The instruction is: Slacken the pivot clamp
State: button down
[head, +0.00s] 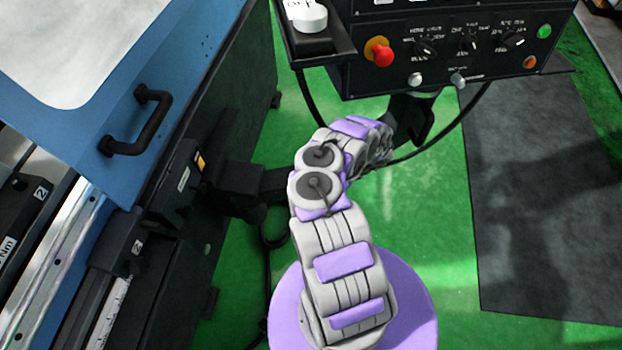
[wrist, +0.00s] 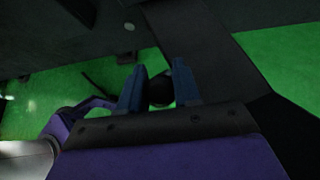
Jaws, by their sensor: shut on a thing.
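In the wrist view, the two blue fingers of my gripper (wrist: 159,92) stand on either side of a dark rounded piece (wrist: 160,88), which I take to be the handle of the pivot clamp. My gripper is shut on it. Its outline is dim, and its lower part is hidden behind the gripper body. In the head view, my arm reaches forward to the space under the control panel (head: 455,45). There, my fingers and the clamp handle cannot be made out behind the arm links.
The panel has a red knob (head: 379,52) and several dials. A black tray (head: 320,45) adjoins it at the left. The blue machine (head: 190,50) with a black door handle (head: 137,120) fills the left side. A dark mat (head: 560,200) lies on the green floor at right.

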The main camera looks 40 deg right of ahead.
jog(key=shift+f, duration=0.1)
jog(key=c, duration=0.9)
grip_release()
jog(key=shift+s, duration=0.1)
jog(key=p+v, duration=0.2)
jog(key=v, duration=1)
jog(key=shift+d+f+p, duration=0.15)
jog(key=shift+d+p, duration=0.05)
jog(key=shift+p, duration=0.2)
